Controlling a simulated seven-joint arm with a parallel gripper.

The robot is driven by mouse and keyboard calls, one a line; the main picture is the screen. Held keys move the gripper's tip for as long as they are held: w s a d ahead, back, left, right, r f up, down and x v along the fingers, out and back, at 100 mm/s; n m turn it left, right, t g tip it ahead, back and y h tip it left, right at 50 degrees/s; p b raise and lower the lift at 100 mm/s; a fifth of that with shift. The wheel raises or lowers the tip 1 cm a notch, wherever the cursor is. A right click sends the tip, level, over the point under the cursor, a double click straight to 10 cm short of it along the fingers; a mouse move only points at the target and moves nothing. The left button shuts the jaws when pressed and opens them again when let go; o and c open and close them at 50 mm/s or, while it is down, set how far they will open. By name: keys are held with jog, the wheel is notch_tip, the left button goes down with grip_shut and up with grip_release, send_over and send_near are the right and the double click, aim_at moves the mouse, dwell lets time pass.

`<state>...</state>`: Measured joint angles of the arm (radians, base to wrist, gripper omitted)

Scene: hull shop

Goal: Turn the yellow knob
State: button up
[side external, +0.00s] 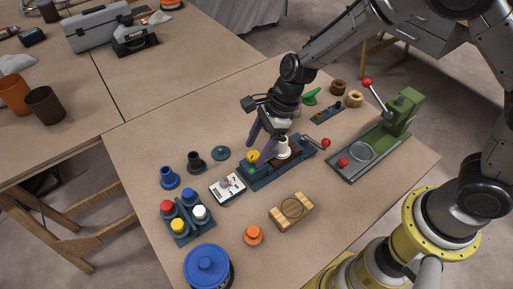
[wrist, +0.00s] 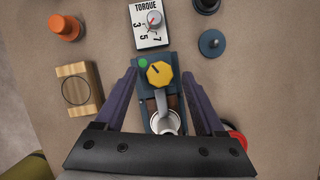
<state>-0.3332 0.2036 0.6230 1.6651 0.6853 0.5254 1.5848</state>
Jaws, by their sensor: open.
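The yellow knob (wrist: 159,73) has a scalloped edge and a dark pointer line. It sits on a blue base (wrist: 178,61) beside a green button (wrist: 143,63). In the side external view the knob (side external: 253,156) shows small, just left of my gripper (side external: 262,145). My gripper (wrist: 160,78) is open, with its two purple fingers spread on the left and right of the knob. The fingers appear apart from it, and I cannot tell their exact height above the base. A white cup-like part (wrist: 166,124) stands on the same fixture, partly hidden by my gripper.
A white torque dial (wrist: 151,24) lies just beyond the fixture. A wooden block (wrist: 77,89) and an orange knob-shaped part (wrist: 66,27) are to the left. A blue disc (wrist: 212,43) is to the right. A green press (side external: 399,112) stands at the table's right.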

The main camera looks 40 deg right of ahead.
jog(key=shift+a+f, duration=0.1)
jog(key=shift+f, duration=0.2)
grip_shut()
